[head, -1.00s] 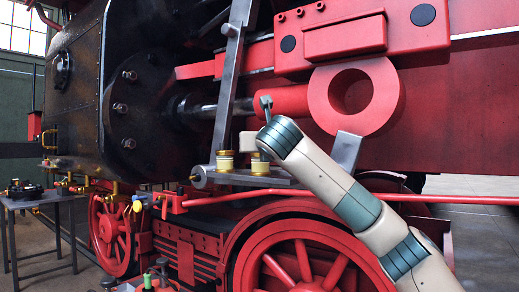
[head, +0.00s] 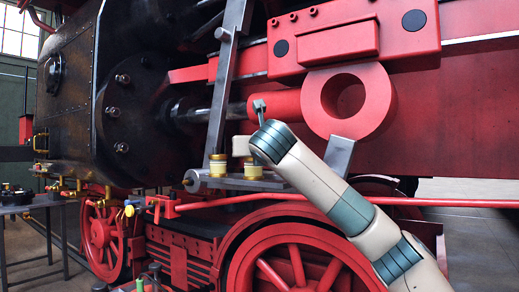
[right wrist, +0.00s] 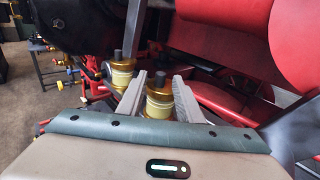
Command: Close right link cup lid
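Two brass-topped cups with pale bodies stand side by side on a grey link of the locomotive. The left cup (head: 217,166) shows clear of my arm, with its brass lid and dark knob on top. My left gripper is out of view.
The grey slanted lever (head: 229,80) rises just behind the cups. A red ring-ended rod (head: 376,105) is above and right of my wrist. A red pipe (head: 430,202) runs below, over the red wheel (head: 300,250). A small table (head: 45,200) stands far left.

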